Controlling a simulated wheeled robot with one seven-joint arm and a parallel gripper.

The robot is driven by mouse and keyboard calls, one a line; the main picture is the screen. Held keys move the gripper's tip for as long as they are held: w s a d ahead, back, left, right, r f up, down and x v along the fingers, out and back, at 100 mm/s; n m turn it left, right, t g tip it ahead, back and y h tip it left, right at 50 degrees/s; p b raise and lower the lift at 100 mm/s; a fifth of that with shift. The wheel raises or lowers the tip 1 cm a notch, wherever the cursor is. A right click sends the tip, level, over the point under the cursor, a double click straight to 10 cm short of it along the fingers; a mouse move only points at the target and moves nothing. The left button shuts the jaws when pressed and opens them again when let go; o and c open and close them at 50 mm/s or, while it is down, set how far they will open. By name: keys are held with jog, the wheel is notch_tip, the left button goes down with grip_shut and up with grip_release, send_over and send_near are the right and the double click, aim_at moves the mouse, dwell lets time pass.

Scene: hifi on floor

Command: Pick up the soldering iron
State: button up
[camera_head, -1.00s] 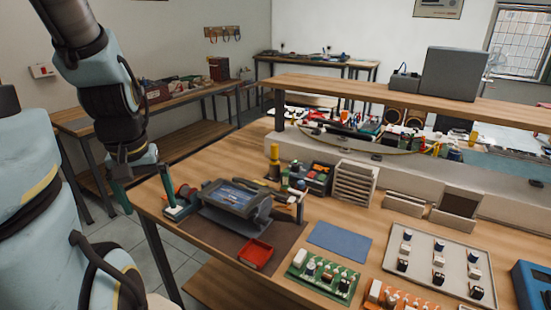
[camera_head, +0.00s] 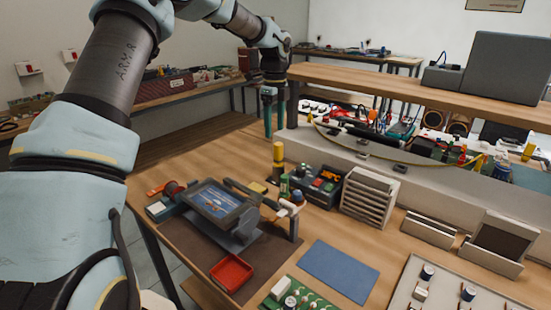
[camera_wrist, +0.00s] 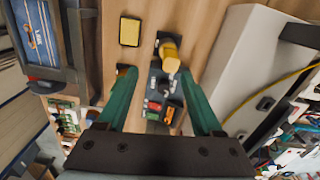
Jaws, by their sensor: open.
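A yellow-and-black handle (camera_head: 278,156), which looks like the soldering iron, stands upright on the bench beside a dark station with an orange display (camera_head: 326,180). In the wrist view the yellow handle (camera_wrist: 170,52) shows from above, its tip hidden. My gripper (camera_head: 274,131) is open and empty, fingers pointing down, above and slightly behind the handle in the head view. In the wrist view the handle appears between and beyond the fingertips of my gripper (camera_wrist: 158,74), nearer the right finger. I see no clear contact.
A tilted screen device (camera_head: 220,205), a yellow pad (camera_head: 258,187) and a red tray (camera_head: 231,272) lie to the left and front. A rack of grey trays (camera_head: 370,195) stands right of the station. A raised shelf (camera_head: 420,88) runs behind; a blue mat (camera_head: 339,272) lies in front.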

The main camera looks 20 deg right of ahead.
aim_at(278, 154)
jog(key=shift+w+d+f+m, duration=0.15)
jog(key=shift+w+d+m, duration=0.15)
jog(key=shift+d, duration=0.2)
jog(key=shift+w+d+f+m, duration=0.1)
jog(key=shift+w+d+m, duration=0.2)
jog(key=shift+d, duration=0.15)
notch_tip(278, 154, down, 5)
jog(key=shift+p, duration=0.75)
jog(key=shift+s+a+f+p, duration=0.15)
jog(key=shift+f+p, duration=1.15)
jog(key=shift+f, duration=1.4)
jog(key=shift+c, duration=0.4)
grip_shut()
